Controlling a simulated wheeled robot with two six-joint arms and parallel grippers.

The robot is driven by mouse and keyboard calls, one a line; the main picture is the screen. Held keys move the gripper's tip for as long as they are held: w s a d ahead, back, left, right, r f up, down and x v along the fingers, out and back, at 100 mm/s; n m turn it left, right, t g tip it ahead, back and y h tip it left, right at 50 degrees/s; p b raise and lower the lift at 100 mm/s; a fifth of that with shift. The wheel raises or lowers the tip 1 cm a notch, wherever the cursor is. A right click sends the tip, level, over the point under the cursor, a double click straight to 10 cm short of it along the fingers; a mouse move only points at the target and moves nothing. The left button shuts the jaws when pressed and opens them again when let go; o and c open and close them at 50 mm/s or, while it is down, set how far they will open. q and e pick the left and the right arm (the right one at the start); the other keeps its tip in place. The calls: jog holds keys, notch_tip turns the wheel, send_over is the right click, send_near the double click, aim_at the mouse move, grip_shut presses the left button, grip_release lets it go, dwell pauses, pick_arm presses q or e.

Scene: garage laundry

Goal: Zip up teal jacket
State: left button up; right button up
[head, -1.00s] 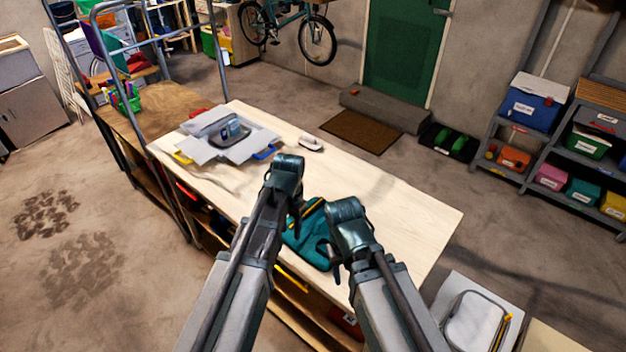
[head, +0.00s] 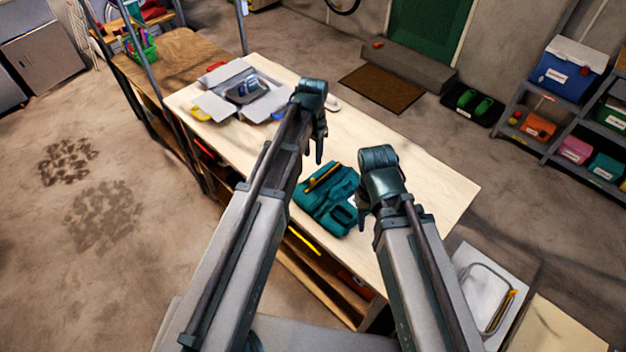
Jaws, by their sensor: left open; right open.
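The teal jacket (head: 325,200) lies as a folded bundle on the pale wooden table, near its front edge. A yellow-orange strip shows along its upper left part and a dark patch on its lower right; the zipper itself is too small to make out. My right arm hides the table surface right of the jacket.
The table (head: 430,190) has free room at its right end and behind the jacket. An open box with grey flaps (head: 215,104) stands at the table's far left. A white tray (head: 490,285) lies at lower right. Shelves with bins (head: 575,150) stand at right.

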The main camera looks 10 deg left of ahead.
aim_at(313, 179)
pick_arm(q)
notch_tip(313, 179, down, 12)
jog(key=b, duration=1)
jog(key=shift+r+b, duration=0.25)
jog(key=shift+b, duration=0.1)
pick_arm(e)
notch_tip(313, 179, down, 12)
jog(key=shift+r, duration=0.2)
pick_arm(q)
grip_shut()
